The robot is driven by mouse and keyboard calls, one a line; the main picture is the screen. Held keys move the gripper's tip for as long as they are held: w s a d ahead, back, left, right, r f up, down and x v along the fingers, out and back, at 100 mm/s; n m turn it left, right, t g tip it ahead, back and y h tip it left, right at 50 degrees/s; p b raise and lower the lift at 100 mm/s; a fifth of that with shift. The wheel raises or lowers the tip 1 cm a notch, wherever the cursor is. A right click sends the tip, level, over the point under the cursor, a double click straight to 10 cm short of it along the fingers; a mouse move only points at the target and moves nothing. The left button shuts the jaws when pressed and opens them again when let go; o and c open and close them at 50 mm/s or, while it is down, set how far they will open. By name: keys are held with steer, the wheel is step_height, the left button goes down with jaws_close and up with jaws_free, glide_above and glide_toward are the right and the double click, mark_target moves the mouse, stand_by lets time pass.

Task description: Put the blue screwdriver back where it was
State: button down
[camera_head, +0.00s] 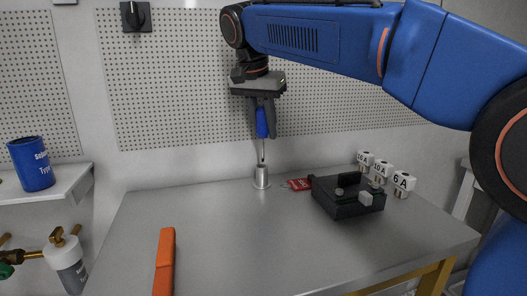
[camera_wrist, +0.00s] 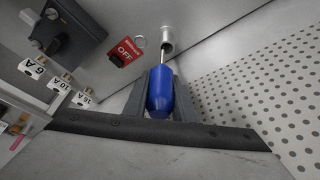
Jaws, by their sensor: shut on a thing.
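The blue screwdriver (camera_head: 261,122) hangs handle up in my gripper (camera_head: 263,118), which is shut on its handle. Its thin shaft points down, and the tip is at the mouth of a small grey metal holder (camera_head: 261,178) on the table. I cannot tell how far the tip is inside. In the wrist view, the blue handle (camera_wrist: 160,92) lies between the two fingers (camera_wrist: 160,100), and the shaft runs toward the holder (camera_wrist: 167,38).
A red OFF tag (camera_head: 298,184) lies right of the holder, beside a black box (camera_head: 346,196). Several fuses marked in amperes (camera_head: 403,185) stand behind it. An orange bar (camera_head: 164,262) lies at front left of the grey table (camera_head: 225,235). A pegboard (camera_head: 175,80) rises behind.

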mark_target(263, 151)
steer(key=shift+w+a, duration=0.15)
steer(key=shift+w, duration=0.3)
step_height(263, 151, down, 7)
steer(key=shift+w, duration=0.1)
steer(key=shift+f, duration=0.15)
steer(key=c, duration=1.5)
jaws_free()
steer(key=shift+o, duration=0.2)
